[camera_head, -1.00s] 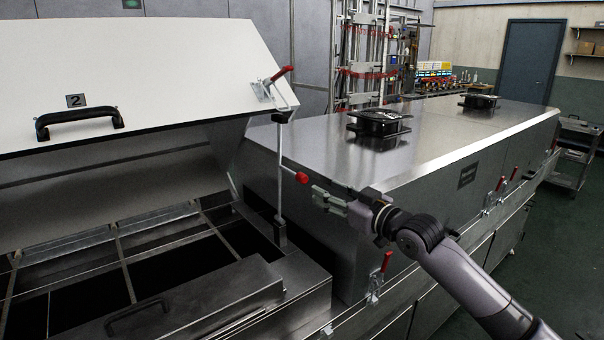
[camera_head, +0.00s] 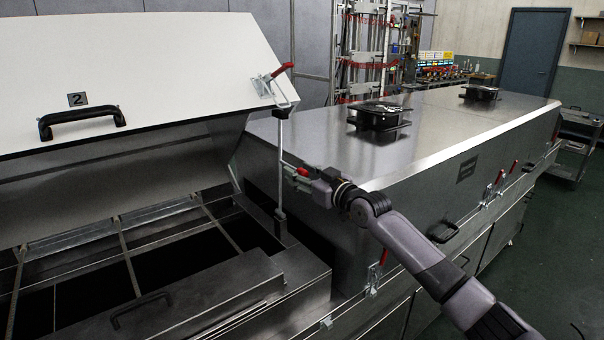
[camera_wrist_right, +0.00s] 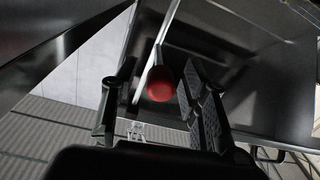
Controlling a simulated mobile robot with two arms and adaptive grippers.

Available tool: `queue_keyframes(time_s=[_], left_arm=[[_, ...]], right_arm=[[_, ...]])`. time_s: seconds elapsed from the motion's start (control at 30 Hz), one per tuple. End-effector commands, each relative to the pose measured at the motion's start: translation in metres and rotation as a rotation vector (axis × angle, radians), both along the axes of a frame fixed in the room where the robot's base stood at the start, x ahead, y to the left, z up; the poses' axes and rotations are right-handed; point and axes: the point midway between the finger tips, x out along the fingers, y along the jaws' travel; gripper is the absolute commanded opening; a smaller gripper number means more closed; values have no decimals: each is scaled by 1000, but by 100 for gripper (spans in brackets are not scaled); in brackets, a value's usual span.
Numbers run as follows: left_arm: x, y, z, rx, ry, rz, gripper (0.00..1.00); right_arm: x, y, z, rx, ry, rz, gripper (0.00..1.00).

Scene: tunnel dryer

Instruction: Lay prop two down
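Prop two is a thin grey upright rod (camera_head: 281,150). It stands between the body of the dryer and the raised white lid marked 2 (camera_head: 170,70). A short side handle with a red knob (camera_head: 303,172) sticks out from the rod towards my right gripper. My right gripper (camera_head: 297,177) is at the knob, its fingers pointing left towards the rod. In the right wrist view the red knob (camera_wrist_right: 160,84) shows between the two spread fingers (camera_wrist_right: 155,110). The fingers look open, with gaps beside the knob. My left gripper is not in view.
A red-handled clamp (camera_head: 276,78) sits on the lid's right edge. The open chamber with its grid bars (camera_head: 130,262) lies below the lid. A closed steel hood (camera_head: 430,125) stands right of the prop, close beside my right gripper. Another red clamp (camera_head: 377,272) is below my arm.

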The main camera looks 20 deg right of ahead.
Motion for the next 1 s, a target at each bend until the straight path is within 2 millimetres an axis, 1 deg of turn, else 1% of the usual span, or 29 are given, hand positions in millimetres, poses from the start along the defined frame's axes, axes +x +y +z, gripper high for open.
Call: queue_keyframes(time_s=[0.03, 0.07, 0.6, 1.0], left_arm=[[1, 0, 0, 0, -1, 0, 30], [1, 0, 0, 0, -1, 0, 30], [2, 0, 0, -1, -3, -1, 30], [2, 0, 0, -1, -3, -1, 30]], right_arm=[[0, 0, 0, 0, 0, 0, 38], [0, 0, 0, 0, 0, 0, 36], [0, 0, 0, 0, 0, 0, 0], [0, -1, 0, -1, 1, 0, 0]])
